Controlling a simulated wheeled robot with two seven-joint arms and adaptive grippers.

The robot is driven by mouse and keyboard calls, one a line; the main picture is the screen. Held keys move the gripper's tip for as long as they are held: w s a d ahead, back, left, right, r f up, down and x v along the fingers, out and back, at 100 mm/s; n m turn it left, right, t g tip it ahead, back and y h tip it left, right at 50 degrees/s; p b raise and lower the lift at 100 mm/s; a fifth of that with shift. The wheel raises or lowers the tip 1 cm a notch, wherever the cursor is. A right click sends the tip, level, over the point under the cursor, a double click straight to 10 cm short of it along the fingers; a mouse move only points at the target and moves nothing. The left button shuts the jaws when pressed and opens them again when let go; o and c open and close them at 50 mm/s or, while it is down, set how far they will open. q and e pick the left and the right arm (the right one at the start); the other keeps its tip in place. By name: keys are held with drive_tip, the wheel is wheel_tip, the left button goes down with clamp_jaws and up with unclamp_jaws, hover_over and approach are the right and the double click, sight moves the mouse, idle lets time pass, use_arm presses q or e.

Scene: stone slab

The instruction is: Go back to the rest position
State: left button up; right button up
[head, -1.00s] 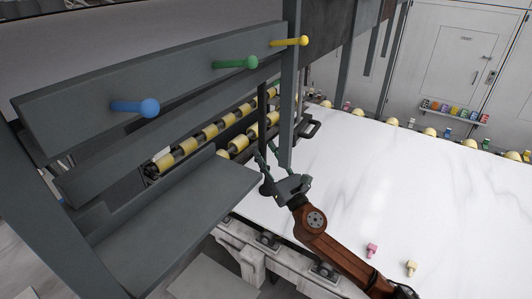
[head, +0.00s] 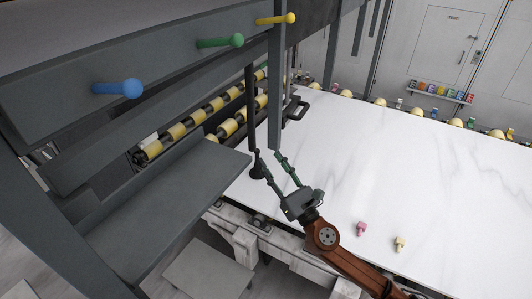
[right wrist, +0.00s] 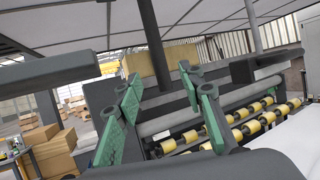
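My right gripper (head: 269,158) is in the head view, above the near left edge of the white stone slab (head: 400,165). Its two fingers are spread, with nothing between them. In the right wrist view the green finger pads (right wrist: 160,80) also stand apart and empty. The fingertips overlap the dark posts in the picture; I cannot tell whether they touch. My left gripper is not in view.
A grey frame beside the slab carries a blue peg (head: 118,88), a green peg (head: 222,41) and a yellow peg (head: 277,19). A grey shelf (head: 165,205) sits below. Pink (head: 361,229) and pale yellow (head: 399,244) pieces lie on the slab.

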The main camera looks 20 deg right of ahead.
drive_tip(key=shift+s+f, duration=0.1)
drive_tip(key=shift+s, duration=0.15)
drive_tip(key=shift+d+f, duration=0.1)
